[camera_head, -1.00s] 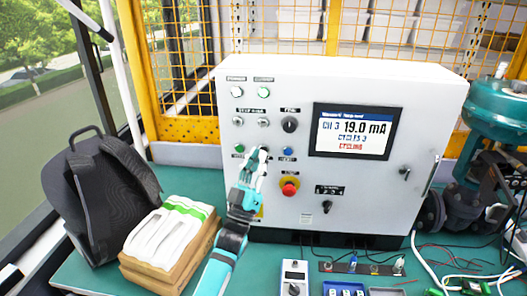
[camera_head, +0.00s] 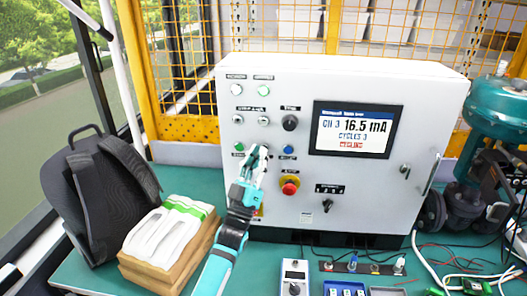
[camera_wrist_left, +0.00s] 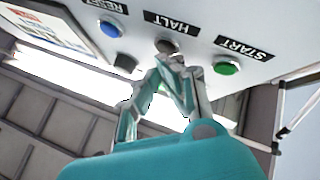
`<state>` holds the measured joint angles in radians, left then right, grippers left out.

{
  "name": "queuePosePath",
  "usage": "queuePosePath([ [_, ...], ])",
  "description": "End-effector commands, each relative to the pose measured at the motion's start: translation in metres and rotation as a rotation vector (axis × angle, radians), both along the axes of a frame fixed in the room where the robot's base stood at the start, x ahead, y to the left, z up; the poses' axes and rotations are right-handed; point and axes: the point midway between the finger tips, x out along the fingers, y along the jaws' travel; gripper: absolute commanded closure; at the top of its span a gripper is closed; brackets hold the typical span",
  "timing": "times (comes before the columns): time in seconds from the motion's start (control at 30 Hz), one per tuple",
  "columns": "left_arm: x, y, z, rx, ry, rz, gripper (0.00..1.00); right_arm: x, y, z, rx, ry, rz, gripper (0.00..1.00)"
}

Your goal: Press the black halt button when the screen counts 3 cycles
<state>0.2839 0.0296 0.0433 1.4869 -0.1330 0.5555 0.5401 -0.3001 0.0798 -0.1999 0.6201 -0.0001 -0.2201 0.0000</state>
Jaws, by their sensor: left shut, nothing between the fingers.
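The control box's screen (camera_head: 352,130) reads CH 3, 16.5 mA, CYCLES 3 and CYCLING in red. My left gripper (camera_head: 257,153) is shut and empty at the lower button row of the box. In the head view its fingers cover the place between the green start button (camera_head: 239,147) and the blue reset button (camera_head: 288,150). In the left wrist view the black halt button (camera_wrist_left: 167,46) shows under its HALT label, just beyond the fingertips (camera_wrist_left: 178,63). I cannot tell whether they touch it. My right gripper is in neither view.
A red mushroom button (camera_head: 289,188) on a yellow ring sits right of my left gripper. A black backpack (camera_head: 95,190) and stacked packages (camera_head: 165,240) stand at the left. A teal valve (camera_head: 490,130) stands at the right, with meters and cables in front.

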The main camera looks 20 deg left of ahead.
Motion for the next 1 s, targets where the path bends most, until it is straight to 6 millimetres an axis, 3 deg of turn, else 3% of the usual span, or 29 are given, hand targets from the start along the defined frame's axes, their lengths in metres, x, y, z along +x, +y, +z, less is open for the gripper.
queuePosePath([
  [1.0, 0.0078, 0.0018, 0.0001, 0.0, 0.0, 0.0, 1.0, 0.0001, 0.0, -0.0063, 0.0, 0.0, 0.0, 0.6],
])
